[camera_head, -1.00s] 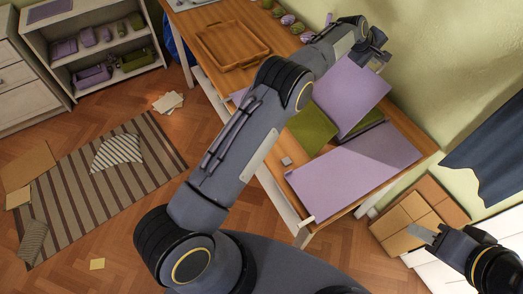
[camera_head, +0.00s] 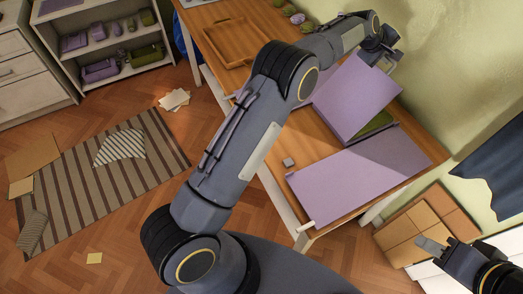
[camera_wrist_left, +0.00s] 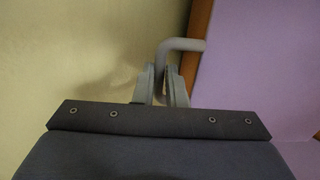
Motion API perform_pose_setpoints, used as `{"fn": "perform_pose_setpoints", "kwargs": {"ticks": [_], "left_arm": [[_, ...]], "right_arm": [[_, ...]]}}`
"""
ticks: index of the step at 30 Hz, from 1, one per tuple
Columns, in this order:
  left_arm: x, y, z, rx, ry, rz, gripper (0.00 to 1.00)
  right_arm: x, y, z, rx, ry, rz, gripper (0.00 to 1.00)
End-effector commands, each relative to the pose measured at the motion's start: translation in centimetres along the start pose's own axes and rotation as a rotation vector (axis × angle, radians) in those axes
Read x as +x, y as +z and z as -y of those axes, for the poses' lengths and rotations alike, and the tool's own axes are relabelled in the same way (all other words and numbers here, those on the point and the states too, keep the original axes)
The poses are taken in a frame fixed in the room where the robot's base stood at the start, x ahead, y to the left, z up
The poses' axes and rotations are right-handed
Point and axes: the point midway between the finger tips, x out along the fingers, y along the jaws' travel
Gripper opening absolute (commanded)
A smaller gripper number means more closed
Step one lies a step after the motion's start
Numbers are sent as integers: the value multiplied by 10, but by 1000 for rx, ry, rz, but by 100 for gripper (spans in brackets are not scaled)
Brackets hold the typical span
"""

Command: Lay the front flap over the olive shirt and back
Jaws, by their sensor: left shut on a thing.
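A lilac folding board lies on the wooden table. Its raised flap (camera_head: 356,96) is tilted in the head view, with a strip of olive shirt (camera_head: 376,124) showing beside its lower right edge. The rest of the shirt is hidden. A flat lilac panel (camera_head: 365,172) lies nearer, with a small pale handle at its near corner. My left gripper (camera_head: 385,60) is at the raised flap's far edge. In the left wrist view its fingers (camera_wrist_left: 163,86) are shut on the grey bent handle (camera_wrist_left: 183,45) of the lilac flap (camera_wrist_left: 260,60). My right gripper (camera_head: 431,244) hangs empty, clear of the board; its opening is unclear.
A wooden tray (camera_head: 237,42) stands at the table's far left, with several small rolled items (camera_head: 298,18) near it. A small grey block (camera_head: 289,162) lies left of the flat panel. The wall is close beside my left gripper. Cardboard boxes (camera_head: 425,225) stand right of the table.

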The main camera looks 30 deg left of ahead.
Motion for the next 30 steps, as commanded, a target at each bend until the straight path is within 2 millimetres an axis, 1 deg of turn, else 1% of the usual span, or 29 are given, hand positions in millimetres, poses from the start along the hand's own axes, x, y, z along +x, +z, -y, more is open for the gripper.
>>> {"fn": "perform_pose_setpoints", "kwargs": {"ticks": [2,7,9,13,17,25,28,30], "left_arm": [[-3,-1,4,-1,-5,1,5],[-24,-1,10,-2,-5,0,5],[-34,-1,11,-2,-6,0,5],[-48,-1,13,-1,-8,1,5],[-53,0,14,-1,-11,2,5],[-54,0,15,-1,-13,2,5],[-61,-1,19,-2,-13,2,5],[-70,-1,23,-2,-12,1,5]], "right_arm": [[4,2,-2,0,0,0,36],[18,9,-8,0,0,0,36],[20,10,-9,0,0,0,36],[24,12,-11,0,0,0,36],[24,12,-11,0,0,0,36],[25,12,-11,0,0,0,36],[30,15,-14,0,0,0,36],[35,18,-16,0,0,0,36]]}}
